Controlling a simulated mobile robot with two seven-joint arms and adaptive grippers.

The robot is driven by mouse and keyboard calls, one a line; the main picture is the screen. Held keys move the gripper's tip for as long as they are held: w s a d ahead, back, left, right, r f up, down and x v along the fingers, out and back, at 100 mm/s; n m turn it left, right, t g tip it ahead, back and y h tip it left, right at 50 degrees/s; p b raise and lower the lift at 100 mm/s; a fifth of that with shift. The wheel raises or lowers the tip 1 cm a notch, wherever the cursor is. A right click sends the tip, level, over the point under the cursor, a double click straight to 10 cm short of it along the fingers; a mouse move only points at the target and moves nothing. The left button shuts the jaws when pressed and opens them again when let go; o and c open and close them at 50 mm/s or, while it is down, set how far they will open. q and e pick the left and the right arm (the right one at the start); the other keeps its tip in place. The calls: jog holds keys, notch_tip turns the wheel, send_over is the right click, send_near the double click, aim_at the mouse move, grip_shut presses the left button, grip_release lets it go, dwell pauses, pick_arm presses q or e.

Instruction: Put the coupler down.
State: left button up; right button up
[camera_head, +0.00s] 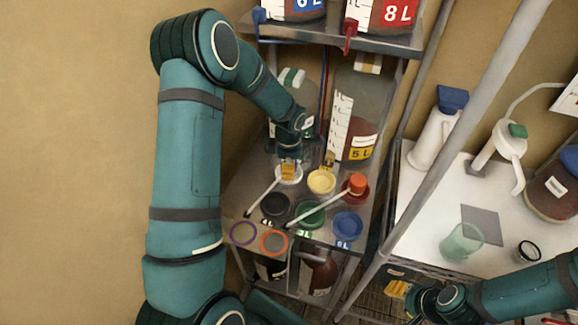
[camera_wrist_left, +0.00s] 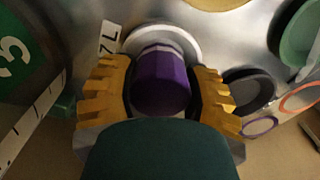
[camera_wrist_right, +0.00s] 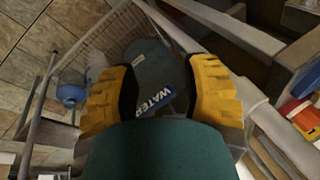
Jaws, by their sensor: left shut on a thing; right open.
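The coupler (camera_wrist_left: 162,82) is a purple cap-like piece. My left gripper (camera_wrist_left: 163,88) is shut on it, with yellow fingers on both sides. A white round disc (camera_wrist_left: 180,36) shows just behind the coupler; I cannot tell if they touch. In the head view my left gripper (camera_head: 288,171) is over the lower metal shelf, and it hides most of the coupler. My right gripper (camera_head: 397,287) is open over the floor at the lower right. In the right wrist view, its fingers (camera_wrist_right: 160,90) stand apart, with a dark container labelled WATER beyond them.
Yellow (camera_head: 321,182), black (camera_head: 275,207), green (camera_head: 309,215) and blue (camera_head: 347,225) round lids lie on the shelf. A red-orange piece (camera_head: 357,184) stands at right. Large buckets, including a 5 L one (camera_head: 358,125), stand behind. A metal post (camera_head: 440,150) separates the white side table.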

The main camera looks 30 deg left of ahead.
pick_arm(q)
jog(key=shift+f, duration=0.15)
jog(key=o, duration=1.3)
jog(key=shift+r, duration=0.55)
notch_tip(320, 180, up, 11)
jog(key=shift+r, duration=0.2)
